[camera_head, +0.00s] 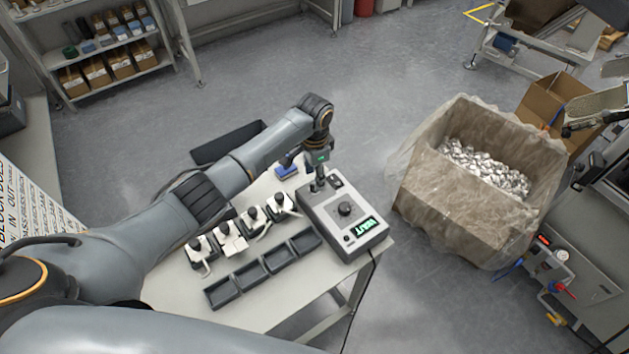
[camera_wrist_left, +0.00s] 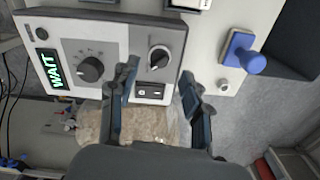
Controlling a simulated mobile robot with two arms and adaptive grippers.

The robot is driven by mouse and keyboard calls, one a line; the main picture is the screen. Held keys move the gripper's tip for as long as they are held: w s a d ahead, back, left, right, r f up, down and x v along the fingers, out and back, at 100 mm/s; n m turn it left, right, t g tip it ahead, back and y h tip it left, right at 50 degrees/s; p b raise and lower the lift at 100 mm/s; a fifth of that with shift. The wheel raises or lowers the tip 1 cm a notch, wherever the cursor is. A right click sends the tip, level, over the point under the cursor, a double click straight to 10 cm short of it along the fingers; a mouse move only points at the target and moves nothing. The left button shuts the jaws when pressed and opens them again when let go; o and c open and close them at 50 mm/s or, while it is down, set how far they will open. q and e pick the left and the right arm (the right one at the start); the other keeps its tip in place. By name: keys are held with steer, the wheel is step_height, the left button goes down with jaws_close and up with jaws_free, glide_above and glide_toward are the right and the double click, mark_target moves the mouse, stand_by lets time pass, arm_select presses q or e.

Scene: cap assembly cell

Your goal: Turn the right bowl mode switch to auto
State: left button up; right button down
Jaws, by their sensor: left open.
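A grey control box (camera_head: 367,232) stands on the right end of the light table, with a green display reading WAIT, also in the left wrist view (camera_wrist_left: 112,29). It carries a large round dial (camera_wrist_left: 91,69), a smaller black rotary switch (camera_wrist_left: 158,57) with a pale pointer mark, and a black rocker (camera_wrist_left: 150,92). No label tells me which switch is the right bowl's. My left gripper (camera_head: 317,184) is over the far end of the box. In the wrist view its open fingers (camera_wrist_left: 158,72) stand either side of the rotary switch; contact is unclear. My right gripper is out of view.
A blue knobbed part (camera_head: 285,172) sits beside the box, near the left gripper. Several clamp fixtures and black trays (camera_head: 222,293) fill the table left of the box. A plastic-lined carton (camera_head: 440,205) of shiny pieces stands to the right, across a strip of clear floor.

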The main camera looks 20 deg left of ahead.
arm_select(q)
step_height(320, 180, up, 8)
steer(key=shift+r, duration=0.15)
stand_by(0.5)
